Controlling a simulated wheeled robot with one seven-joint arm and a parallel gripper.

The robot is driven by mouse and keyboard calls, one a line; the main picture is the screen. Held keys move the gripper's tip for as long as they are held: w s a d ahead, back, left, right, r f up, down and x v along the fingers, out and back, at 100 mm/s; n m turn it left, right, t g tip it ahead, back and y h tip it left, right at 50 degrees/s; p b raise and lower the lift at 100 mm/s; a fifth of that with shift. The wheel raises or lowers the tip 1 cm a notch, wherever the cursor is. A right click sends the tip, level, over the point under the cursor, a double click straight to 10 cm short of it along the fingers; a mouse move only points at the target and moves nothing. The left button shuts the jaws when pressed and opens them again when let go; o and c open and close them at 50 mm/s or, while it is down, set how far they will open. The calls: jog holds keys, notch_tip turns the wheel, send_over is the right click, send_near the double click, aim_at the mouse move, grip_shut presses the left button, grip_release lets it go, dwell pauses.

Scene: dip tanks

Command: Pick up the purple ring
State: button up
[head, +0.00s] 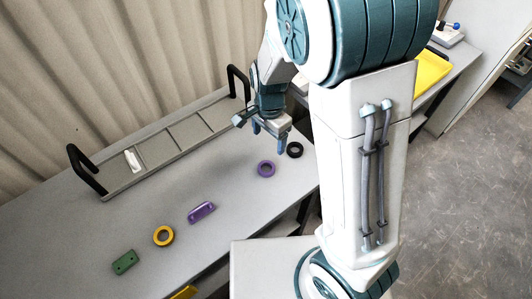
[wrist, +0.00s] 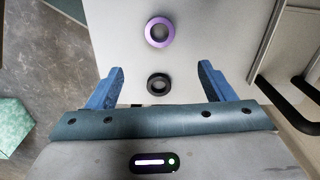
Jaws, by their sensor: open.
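The purple ring (head: 266,169) lies flat on the grey table near its front right part. In the wrist view the purple ring (wrist: 160,32) is beyond the fingertips, a little above the middle of the gap. My gripper (head: 268,141) is open and empty, above the table near the purple ring and a black ring (head: 295,150). In the wrist view my gripper (wrist: 160,76) has its blue fingers wide apart, with the black ring (wrist: 158,83) showing between them. The purple ring is clear of the fingers.
A grey tray (head: 158,170) with black handles, holding a white piece (head: 133,160), stands along the back by the curtain.

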send_over(266, 170)
jog(key=f, duration=0.8)
jog(key=shift+w+d+f, duration=0.15)
jog(key=shift+d+f, duration=0.1)
jog(key=shift+f, duration=0.05)
jog(key=shift+s+a+f, duration=0.1)
jog(key=shift+f, duration=1.2)
jog(key=shift+s+a+f, duration=0.1)
jog(key=shift+f, duration=1.2)
jog(key=c, duration=1.1)
